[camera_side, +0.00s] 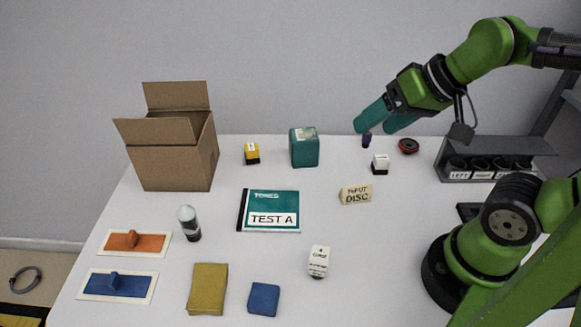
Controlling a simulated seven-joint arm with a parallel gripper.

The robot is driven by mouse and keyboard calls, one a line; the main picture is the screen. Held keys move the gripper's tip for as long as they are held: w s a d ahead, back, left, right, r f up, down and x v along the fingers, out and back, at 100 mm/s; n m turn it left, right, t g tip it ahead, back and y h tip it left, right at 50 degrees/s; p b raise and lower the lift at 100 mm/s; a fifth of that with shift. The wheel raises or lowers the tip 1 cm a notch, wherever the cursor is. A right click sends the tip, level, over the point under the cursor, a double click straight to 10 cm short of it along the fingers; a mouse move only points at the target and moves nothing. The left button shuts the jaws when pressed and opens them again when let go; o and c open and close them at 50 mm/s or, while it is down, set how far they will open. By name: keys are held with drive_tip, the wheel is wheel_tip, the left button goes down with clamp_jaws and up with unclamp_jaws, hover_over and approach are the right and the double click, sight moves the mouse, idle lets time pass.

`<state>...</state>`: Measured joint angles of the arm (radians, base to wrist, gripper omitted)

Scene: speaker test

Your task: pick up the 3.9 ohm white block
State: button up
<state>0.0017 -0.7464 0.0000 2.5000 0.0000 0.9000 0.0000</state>
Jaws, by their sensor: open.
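Two white blocks stand on the table. One white block (380,165), with a dark base, is at the back right. The other white block (319,260) is at the front, with dark print on its face. The print on both is too small to read surely, so I cannot tell which is the 3.9 ohm one. My gripper (378,128) has teal fingers, spread apart and empty. It hangs above the back edge of the table, above the rear white block and apart from it.
A small purple piece (366,141) stands just below my fingers. A red and black disc (408,146) lies right of the rear block. A grey rack (480,176) holds labelled cups.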

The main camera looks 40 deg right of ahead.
drive_tip(key=w+d+f+m+g, duration=0.2)
drive_tip(key=w+d+f+m, duration=0.1)
drive_tip(key=d, duration=0.1)
drive_tip(key=m+g+h, duration=0.2)
drive_tip(key=m+g, duration=0.3)
drive_tip(key=m, duration=1.5)
hover_over(382, 157)
wheel_tip(382, 157, down, 4)
drive_tip(key=f, duration=1)
drive_tip(key=shift+s+a+f, duration=0.25)
drive_tip(key=shift+s+f, duration=0.1)
drive_tip(key=shift+w+d+f, duration=0.1)
drive_tip(key=shift+w+f, duration=0.05)
drive_tip(key=shift+f, duration=1.3)
drive_tip(key=shift+w+d+f, duration=0.1)
drive_tip(key=shift+w+f, duration=0.05)
drive_tip(key=shift+f, duration=1.25)
drive_tip(key=c, duration=1.1)
